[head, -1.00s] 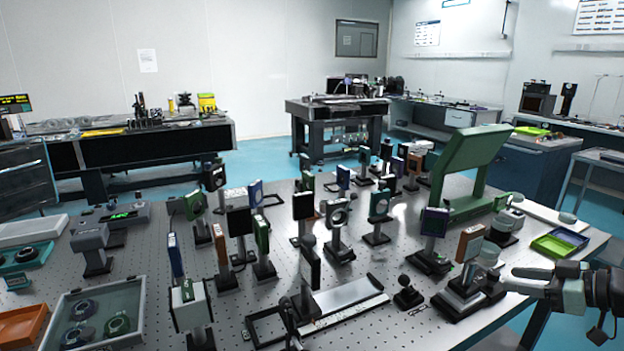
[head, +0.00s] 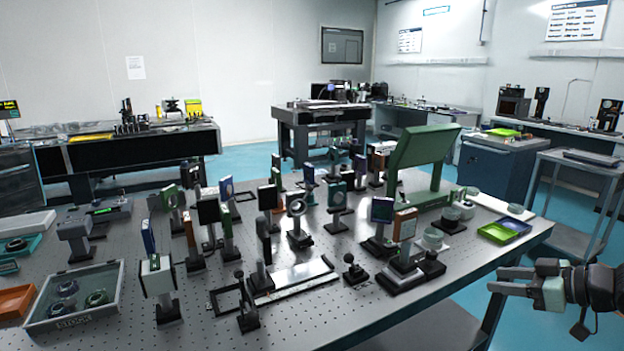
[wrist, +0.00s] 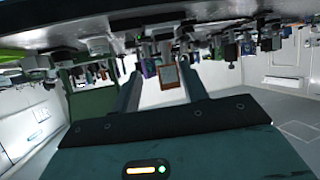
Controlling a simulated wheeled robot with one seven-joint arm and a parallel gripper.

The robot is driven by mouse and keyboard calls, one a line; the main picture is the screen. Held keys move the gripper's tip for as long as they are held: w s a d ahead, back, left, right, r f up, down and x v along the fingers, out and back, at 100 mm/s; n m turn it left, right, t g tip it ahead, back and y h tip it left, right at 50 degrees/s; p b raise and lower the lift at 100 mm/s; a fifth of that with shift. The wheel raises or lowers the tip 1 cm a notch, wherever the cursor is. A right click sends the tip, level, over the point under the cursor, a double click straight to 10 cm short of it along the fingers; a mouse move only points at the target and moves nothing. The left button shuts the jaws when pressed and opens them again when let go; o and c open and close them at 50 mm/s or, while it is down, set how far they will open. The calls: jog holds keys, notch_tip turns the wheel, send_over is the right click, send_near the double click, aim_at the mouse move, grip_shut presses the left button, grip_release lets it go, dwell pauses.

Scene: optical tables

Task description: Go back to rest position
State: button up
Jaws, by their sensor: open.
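My gripper (head: 513,281) is at the lower right in the head view, off the right edge of the optical table (head: 215,318). Its fingers point left and hold nothing. In the wrist view my gripper (wrist: 160,90) shows two separated fingers with empty space between them. That view is upside down, with the table along the top. A framed optic with an orange-brown edge (head: 404,226) stands on the table to the left of my gripper, clear of it.
Many mounted optics crowd the table, with a large green stand (head: 421,160) at the back right. A green and purple tray (head: 505,230) lies near the right edge. A grey cart (head: 580,190) stands beyond.

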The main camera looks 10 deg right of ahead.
jog(key=w+a+r+g+h, duration=0.2)
jog(key=a, duration=0.6)
jog(key=w+a+r+g+h, duration=0.1)
jog(key=w+a+h, duration=0.2)
jog(key=a, duration=0.4)
jog(key=s+a+r+g, duration=0.1)
jog(key=s+a+g, duration=0.1)
jog(key=s+a, duration=0.3)
jog(key=s+a+r+g+h, duration=0.1)
jog(key=s+a+g, duration=0.2)
jog(key=s, duration=1)
jog(key=s+a+r+g, duration=0.1)
jog(key=s+a+g, duration=0.2)
jog(key=s+a, duration=0.6)
jog(key=shift+s+r+n+h, duration=0.2)
jog(key=shift+s+n+h, duration=0.1)
jog(key=shift+h, duration=0.1)
